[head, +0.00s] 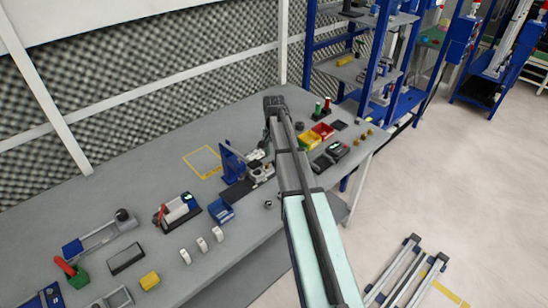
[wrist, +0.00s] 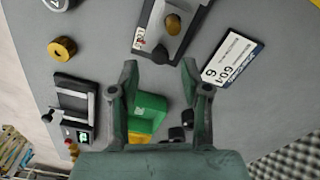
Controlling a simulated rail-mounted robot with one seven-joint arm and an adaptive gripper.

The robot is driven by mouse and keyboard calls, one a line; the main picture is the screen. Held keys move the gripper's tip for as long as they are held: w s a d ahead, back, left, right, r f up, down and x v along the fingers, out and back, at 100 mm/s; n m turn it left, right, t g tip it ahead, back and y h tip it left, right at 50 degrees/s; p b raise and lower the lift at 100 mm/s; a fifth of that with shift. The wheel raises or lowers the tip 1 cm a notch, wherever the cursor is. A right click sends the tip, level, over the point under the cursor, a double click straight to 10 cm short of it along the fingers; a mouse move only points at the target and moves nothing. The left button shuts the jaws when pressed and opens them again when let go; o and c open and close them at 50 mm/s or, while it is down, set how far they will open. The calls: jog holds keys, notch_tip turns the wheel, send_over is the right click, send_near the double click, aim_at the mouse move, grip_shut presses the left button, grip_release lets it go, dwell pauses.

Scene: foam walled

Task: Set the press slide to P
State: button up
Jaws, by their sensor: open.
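My gripper (wrist: 158,85) is open in the wrist view, with its two dark green fingers apart and nothing held between them. Beyond the fingertips lies a dark fixture with a grey slide rail (wrist: 185,8), a brass knob (wrist: 172,24) and a small dark knob (wrist: 160,54). It appears to be the press slide; the small label (wrist: 138,38) beside it is too small to read for certain. The fingertips look apart from it. In the head view, my arm reaches over the bench beside a blue press frame (head: 232,163); the fingers are hard to make out there.
A green block (wrist: 150,108) shows between the fingers, below the slide. A white numbered card (wrist: 231,57) is right of the slide.

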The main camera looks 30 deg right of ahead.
aim_at(274, 161)
jog(key=shift+f+p, duration=0.3)
jog(key=shift+f, duration=1.3)
jog(key=shift+c, duration=0.3)
grip_shut()
